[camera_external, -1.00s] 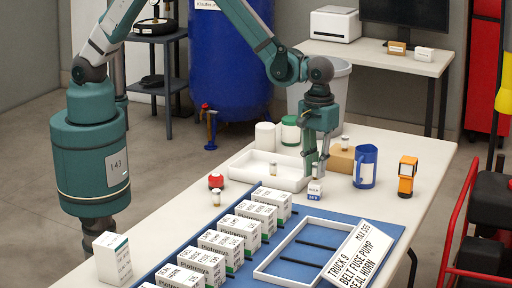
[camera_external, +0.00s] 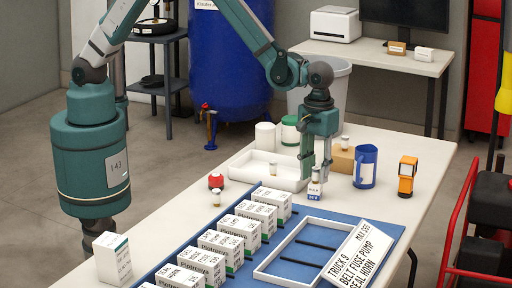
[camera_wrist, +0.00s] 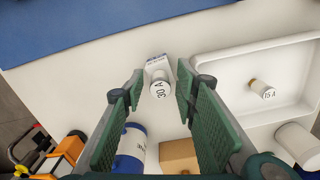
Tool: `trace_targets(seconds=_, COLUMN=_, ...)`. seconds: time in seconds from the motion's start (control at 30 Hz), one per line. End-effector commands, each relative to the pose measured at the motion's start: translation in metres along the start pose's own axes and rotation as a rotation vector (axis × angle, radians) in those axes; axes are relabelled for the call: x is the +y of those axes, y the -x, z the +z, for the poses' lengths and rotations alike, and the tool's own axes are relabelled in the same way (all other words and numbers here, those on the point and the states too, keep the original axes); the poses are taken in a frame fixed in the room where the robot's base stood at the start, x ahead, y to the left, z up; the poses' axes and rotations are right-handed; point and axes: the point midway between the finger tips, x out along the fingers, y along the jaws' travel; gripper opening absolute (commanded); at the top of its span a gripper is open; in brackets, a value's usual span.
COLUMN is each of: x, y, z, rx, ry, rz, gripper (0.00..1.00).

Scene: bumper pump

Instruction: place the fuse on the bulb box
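A fuse with a white cap marked 30 A (camera_wrist: 158,88) is between my open fingers (camera_wrist: 157,85) in the wrist view, with a gap on both sides. In the external view this fuse (camera_external: 315,173) appears to stand upright on a small white box with blue lettering (camera_external: 314,191). The box also shows in the wrist view (camera_wrist: 157,59), partly hidden by the fuse. Its label is too small to read, so I cannot confirm it is the bulb box. My gripper (camera_external: 316,178) points down around the fuse.
Labelled boxes (camera_external: 222,245) line the blue mat in front.

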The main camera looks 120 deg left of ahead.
Motion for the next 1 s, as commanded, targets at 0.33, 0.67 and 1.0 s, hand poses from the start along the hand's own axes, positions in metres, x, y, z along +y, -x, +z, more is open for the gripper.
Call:
trace_targets(seconds=0.33, x=0.0, y=0.013, z=0.0, rx=0.0, ry=0.0, rz=0.0, gripper=0.3)
trace_targets(seconds=0.67, x=0.0, y=0.059, z=0.0, rx=0.0, ry=0.0, rz=0.0, gripper=0.3)
trace_targets(seconds=1.0, x=0.0, y=0.108, z=0.0, rx=0.0, ry=0.0, rz=0.0, gripper=0.3)
